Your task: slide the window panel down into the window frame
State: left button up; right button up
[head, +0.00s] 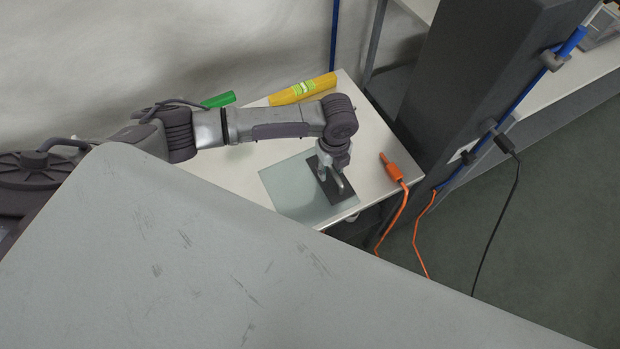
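A pale, see-through window panel (290,190) lies flat on the white table. A dark plate with a grey handle (346,187) sits on its right part. My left arm reaches in from the left, and my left gripper (332,172) points down over the dark plate, close to the handle. Its fingers are small and partly hidden by the wrist, so I cannot tell whether they are open or shut on the handle. I cannot make out a window frame in this view. My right gripper is not in view.
The white table (372,130) also holds a yellow level (302,89), a green item (218,100) and an orange plug (391,168) with its cable hanging over the edge. A dark grey column (470,75) stands close on the right, with a blue rod and a black cable.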

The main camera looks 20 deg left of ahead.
pick_arm(q)
grip_shut()
